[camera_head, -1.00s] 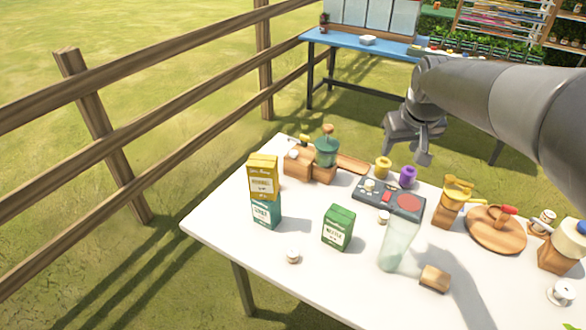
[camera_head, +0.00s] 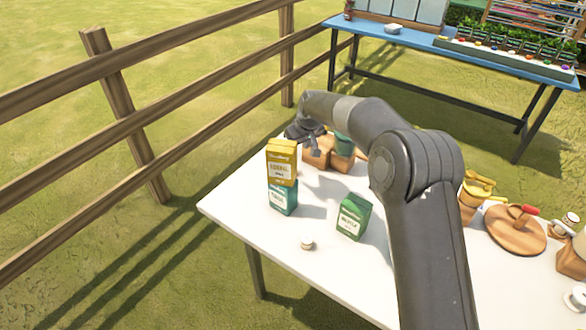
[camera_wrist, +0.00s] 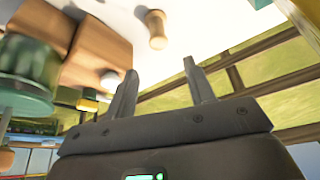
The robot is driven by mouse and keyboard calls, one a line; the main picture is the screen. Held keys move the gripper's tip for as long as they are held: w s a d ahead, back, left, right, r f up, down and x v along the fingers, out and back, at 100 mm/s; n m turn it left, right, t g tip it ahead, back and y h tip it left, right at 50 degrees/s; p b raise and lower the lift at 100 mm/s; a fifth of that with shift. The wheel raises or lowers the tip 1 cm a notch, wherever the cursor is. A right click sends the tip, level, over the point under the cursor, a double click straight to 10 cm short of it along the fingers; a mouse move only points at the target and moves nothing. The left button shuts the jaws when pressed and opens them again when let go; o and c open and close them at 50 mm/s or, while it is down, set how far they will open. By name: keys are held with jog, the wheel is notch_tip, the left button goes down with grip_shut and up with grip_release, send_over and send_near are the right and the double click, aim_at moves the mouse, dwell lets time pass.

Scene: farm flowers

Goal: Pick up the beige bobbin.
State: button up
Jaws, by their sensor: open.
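A small tan, spool-shaped thing (camera_wrist: 156,30), which looks like the beige bobbin, stands on the white tabletop in the wrist view. It is beyond my fingertips, apart from them and roughly in line with the gap. In the head view I cannot make it out; my arm and the stacked boxes cover that area. My gripper (camera_wrist: 159,72) is open and empty. In the head view my gripper (camera_head: 312,146) hangs over the far left corner of the table, by the wooden blocks.
A wooden block (camera_wrist: 100,42) with a white spool (camera_wrist: 110,80) and a green jar (camera_wrist: 28,72) are close on the left. A yellow box (camera_head: 282,160) on a teal box (camera_head: 283,198), a green box (camera_head: 353,216) and a pale spool (camera_head: 307,243) stand nearer. A fence (camera_head: 150,125) runs alongside.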

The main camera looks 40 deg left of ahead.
jog(key=x, duration=0.5)
jog(key=shift+a+f, duration=0.15)
jog(key=shift+f, duration=0.1)
jog(key=shift+d+x, duration=0.2)
jog(key=shift+x, duration=1.15)
jog(key=shift+d+x, duration=0.2)
jog(key=shift+x, duration=1.15)
jog(key=shift+s+f, duration=0.1)
jog(key=shift+f, duration=0.05)
jog(key=c, duration=0.9)
jog(key=shift+c, duration=0.3)
